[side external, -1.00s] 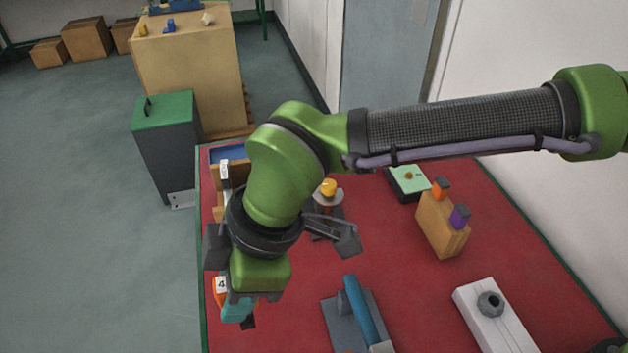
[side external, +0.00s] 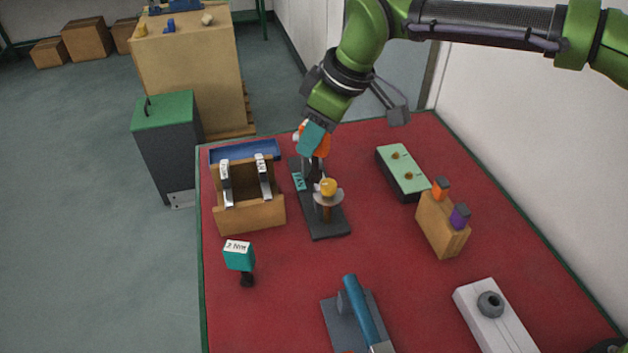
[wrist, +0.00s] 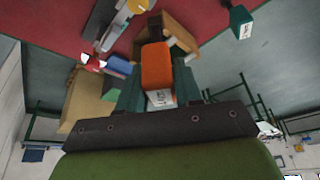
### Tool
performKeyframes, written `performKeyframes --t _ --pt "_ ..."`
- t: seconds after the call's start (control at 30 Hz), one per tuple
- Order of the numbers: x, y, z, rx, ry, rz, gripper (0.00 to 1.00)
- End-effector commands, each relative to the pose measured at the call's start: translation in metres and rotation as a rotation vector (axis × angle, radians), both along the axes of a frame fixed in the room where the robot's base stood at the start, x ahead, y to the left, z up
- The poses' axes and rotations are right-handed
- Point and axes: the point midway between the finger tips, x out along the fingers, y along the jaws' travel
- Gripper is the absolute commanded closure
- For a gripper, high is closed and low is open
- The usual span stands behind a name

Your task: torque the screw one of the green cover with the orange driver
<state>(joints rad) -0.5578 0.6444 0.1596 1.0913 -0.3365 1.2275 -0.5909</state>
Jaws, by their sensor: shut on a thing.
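My gripper (side external: 313,142) is shut on the orange driver (side external: 323,148), held in the air over the back of the table. In the wrist view the driver's orange handle (wrist: 156,66) sits between the two fingers, with a white label at its near end. Its tip is hard to make out. The green cover (side external: 390,165) lies on a black box to the right of my gripper, well apart from the driver. Two small brass-coloured screws (side external: 408,175) show on its top; I cannot tell which is screw one.
A dark stand with a yellow-topped post (side external: 328,188) is just below my gripper. A wooden rack (side external: 250,215), a teal driver (side external: 239,257) and a blue tray (side external: 226,153) are left. A wooden block (side external: 442,228) with orange and purple pieces stands in front of the cover.

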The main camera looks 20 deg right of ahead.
Motion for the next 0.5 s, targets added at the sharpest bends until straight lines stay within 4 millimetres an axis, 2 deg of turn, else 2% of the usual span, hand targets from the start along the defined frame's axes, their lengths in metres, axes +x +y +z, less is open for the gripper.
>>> performKeyframes --t 0.03,0.2,0.4,0.5 --pt "0.015 -0.018 0.0 0.0 -0.002 -0.056 0.96" --pt "0.058 -0.076 0.001 0.001 -0.003 -0.235 0.96" --pt "0.096 -0.147 0.001 0.002 -0.007 -0.436 0.96" --pt "0.109 -0.177 0.002 0.003 -0.01 -0.518 0.96"
